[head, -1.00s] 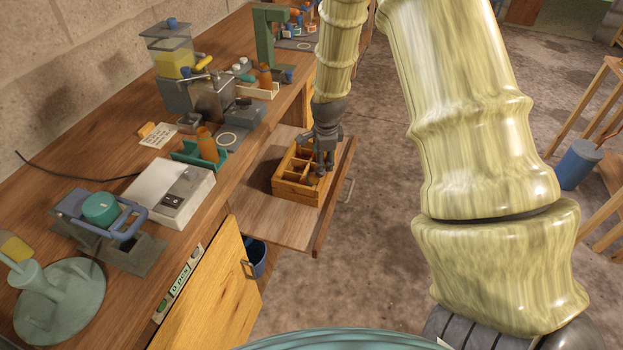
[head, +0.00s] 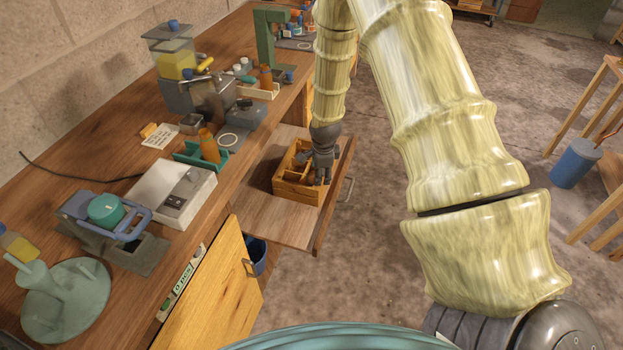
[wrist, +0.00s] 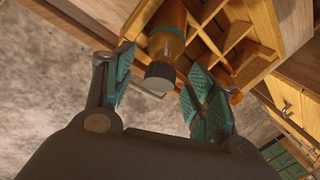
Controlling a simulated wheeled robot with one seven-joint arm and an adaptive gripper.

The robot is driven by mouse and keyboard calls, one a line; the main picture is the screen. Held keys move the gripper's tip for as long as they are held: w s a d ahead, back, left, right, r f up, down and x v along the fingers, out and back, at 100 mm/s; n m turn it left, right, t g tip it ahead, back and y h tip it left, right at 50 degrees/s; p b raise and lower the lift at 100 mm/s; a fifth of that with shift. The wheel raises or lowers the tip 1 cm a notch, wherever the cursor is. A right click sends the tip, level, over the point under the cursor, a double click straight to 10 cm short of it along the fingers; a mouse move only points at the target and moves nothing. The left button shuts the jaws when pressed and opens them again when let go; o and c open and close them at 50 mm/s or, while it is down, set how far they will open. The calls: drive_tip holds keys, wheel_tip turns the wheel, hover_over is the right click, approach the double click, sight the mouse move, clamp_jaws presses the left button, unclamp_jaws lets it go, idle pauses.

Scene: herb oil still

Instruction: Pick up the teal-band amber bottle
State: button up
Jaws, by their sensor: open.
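The teal-band amber bottle (wrist: 172,16) shows in the wrist view at the top middle, with a teal band and a dark cap. It is at the wooden crate with compartments (wrist: 258,60); its lower end is cut off by the frame. My gripper (wrist: 162,88) is open, with its teal-padded fingers on either side of the cap and visible gaps to it. In the head view my gripper (head: 322,172) is at the right part of the crate (head: 297,193). The teal-band bottle cannot be made out there.
The crate stands on a pulled-out wooden board (head: 262,223) beside the workbench. Another amber bottle (head: 208,147) stands in a teal tray on the bench, and one more (head: 266,78) is farther back. Open floor (head: 375,230) lies right of the board.

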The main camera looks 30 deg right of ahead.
drive_tip(key=shift+f, duration=0.2)
clamp_jaws()
idle(0.4)
drive_tip(key=shift+r, duration=0.15)
